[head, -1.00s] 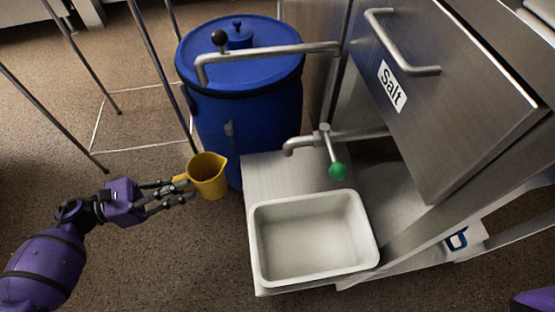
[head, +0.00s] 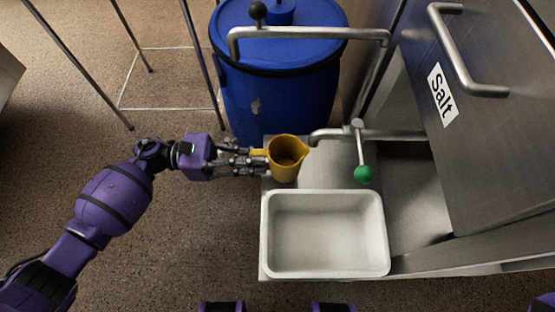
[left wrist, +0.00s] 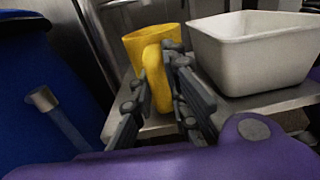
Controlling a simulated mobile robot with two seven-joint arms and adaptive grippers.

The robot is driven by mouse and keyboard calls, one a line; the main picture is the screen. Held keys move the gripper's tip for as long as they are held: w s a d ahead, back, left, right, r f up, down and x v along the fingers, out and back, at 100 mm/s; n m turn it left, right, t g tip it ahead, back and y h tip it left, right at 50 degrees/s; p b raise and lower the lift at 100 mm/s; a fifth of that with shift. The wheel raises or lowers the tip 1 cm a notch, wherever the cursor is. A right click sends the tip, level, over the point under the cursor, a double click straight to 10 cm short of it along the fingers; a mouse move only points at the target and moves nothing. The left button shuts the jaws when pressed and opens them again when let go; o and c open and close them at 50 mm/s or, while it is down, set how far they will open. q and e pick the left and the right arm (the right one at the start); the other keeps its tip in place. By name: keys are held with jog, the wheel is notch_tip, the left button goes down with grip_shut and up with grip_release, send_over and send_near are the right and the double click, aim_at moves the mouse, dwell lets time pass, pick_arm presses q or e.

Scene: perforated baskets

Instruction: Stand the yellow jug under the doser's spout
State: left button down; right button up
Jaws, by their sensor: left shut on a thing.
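The yellow jug (head: 286,160) is upright over the left part of the steel shelf (head: 330,170); I cannot tell whether its base touches the shelf. My left gripper (head: 256,160) is shut on the jug's handle. The left wrist view shows the gripper (left wrist: 165,95) around the handle of the jug (left wrist: 150,55). The doser's spout (head: 318,136) ends just right of and behind the jug, whose pouring lip points toward it. The jug's mouth lies left of the spout's end. The green-knobbed lever (head: 363,174) is right of the spout. My right gripper is not in view.
A white tray (head: 325,270) fills the front of the shelf, close to the jug; it also shows in the left wrist view (left wrist: 255,60). A blue barrel (head: 280,100) stands behind. The steel hopper labelled Salt (head: 490,130) rises at the right. Thin metal legs (head: 200,70) stand at the left.

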aim_at(279, 160)
pick_arm(q)
jog(key=shift+d, duration=0.65)
jog(key=d, duration=0.4)
jog(key=shift+s+d, duration=0.1)
jog(key=shift+d, duration=0.15)
jog(key=shift+a+f+b, duration=0.2)
jog(key=shift+f+b, duration=0.15)
jog(key=shift+f, duration=0.4)
jog(key=c, duration=2.2)
grip_release()
jog(key=shift+f, duration=0.25)
jog(key=o, duration=0.5)
jog(key=shift+r, duration=0.1)
